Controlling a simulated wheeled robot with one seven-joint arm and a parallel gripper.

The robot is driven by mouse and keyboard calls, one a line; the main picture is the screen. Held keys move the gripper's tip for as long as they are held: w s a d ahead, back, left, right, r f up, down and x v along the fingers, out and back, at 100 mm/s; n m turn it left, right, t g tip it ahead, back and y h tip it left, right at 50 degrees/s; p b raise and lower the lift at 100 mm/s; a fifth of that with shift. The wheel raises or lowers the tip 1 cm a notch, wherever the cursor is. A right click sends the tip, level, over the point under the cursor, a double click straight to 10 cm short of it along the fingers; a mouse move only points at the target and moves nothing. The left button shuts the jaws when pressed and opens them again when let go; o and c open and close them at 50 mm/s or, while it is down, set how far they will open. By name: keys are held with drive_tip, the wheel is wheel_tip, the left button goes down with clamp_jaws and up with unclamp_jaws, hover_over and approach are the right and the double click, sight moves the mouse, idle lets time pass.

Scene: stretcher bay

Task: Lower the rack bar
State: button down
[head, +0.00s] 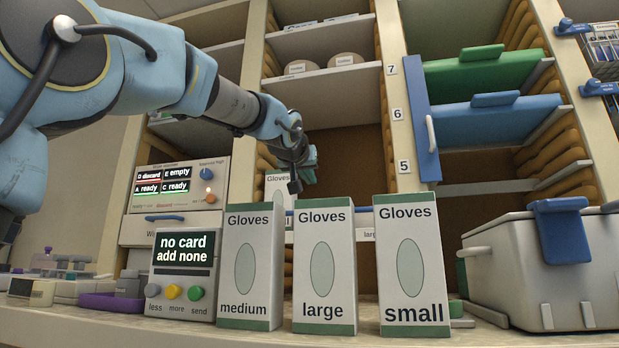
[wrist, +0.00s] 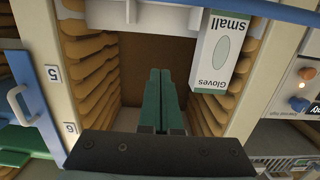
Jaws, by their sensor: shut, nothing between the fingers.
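The rack bar, a blue upright bar (head: 421,110) with a pale curved handle (head: 431,133), stands beside the numbered post at the left of the right-hand bay in the head view. In the wrist view the blue bar (wrist: 35,115) shows at the left edge, its pale handle (wrist: 17,104) in sight. My gripper (head: 295,185) is at the front of the middle bay, left of the bar and apart from it. In the wrist view the green fingers of my gripper (wrist: 160,72) are together and empty, pointing into the open bay.
Glove boxes, medium (head: 248,267), large (head: 322,267) and small (head: 411,265), stand on the counter (head: 270,341) below. Another glove box (wrist: 225,52) is close to my fingers. Green (head: 478,75) and blue (head: 495,121) trays sit in the right bay. A white cooler (head: 500,262) stands right.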

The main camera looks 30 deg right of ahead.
drive_tip(key=shift+w+r+p, duration=0.1)
drive_tip(key=shift+r+p, duration=0.45)
drive_tip(key=shift+r, duration=0.4)
drive_tip(key=s+a+f+b, duration=0.2)
drive_tip(key=s+a+f, duration=0.1)
drive_tip(key=s+a, duration=0.3)
drive_tip(key=shift+s+a, duration=0.25)
drive_tip(key=shift+s, duration=0.35)
